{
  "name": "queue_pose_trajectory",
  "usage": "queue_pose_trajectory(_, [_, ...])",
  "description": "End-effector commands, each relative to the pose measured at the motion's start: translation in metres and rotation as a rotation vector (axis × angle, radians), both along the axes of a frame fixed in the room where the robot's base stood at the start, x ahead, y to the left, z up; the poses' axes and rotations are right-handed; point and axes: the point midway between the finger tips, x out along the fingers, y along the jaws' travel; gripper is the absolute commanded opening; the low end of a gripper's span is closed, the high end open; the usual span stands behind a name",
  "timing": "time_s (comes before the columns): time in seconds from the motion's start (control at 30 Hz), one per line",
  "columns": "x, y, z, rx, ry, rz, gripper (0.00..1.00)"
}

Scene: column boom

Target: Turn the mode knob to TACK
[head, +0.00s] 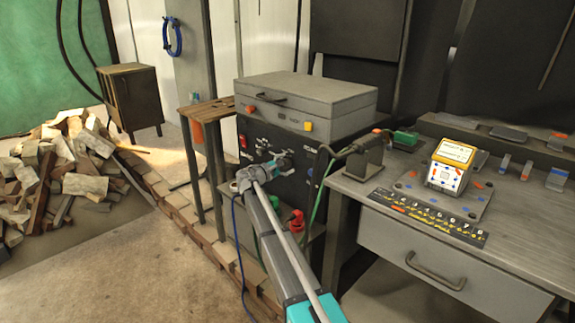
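A welding machine with a dark front panel (317,158) stands at the middle of the head view, under a grey case. The panel carries red switches (243,141) at its left and small white markings. My gripper (281,161) is at the end of my arm, directly in front of the panel's middle. It covers part of the panel. I cannot make out the mode knob or a TACK label; the knob may be behind the gripper. Whether the fingers are open, shut or touching anything is too small to tell.
The grey case (305,97) lies on top. Red and green connectors (296,222) and cables hang below the panel. A workbench (520,235) with a drawer, a torch holder (362,162) and a yellow-topped block (450,165) is at right.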

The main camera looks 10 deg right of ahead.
Motion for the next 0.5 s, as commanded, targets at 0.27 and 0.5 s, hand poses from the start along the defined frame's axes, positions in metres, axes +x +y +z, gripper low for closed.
queue_pose_trajectory(0.27, [-0.0001,0.0003,0.0,0.0,0.0,0.0,0.3])
queue_pose_trajectory(0.5, [0.0002,-0.0043,0.0002,-0.001,0.0,-0.001,0.0])
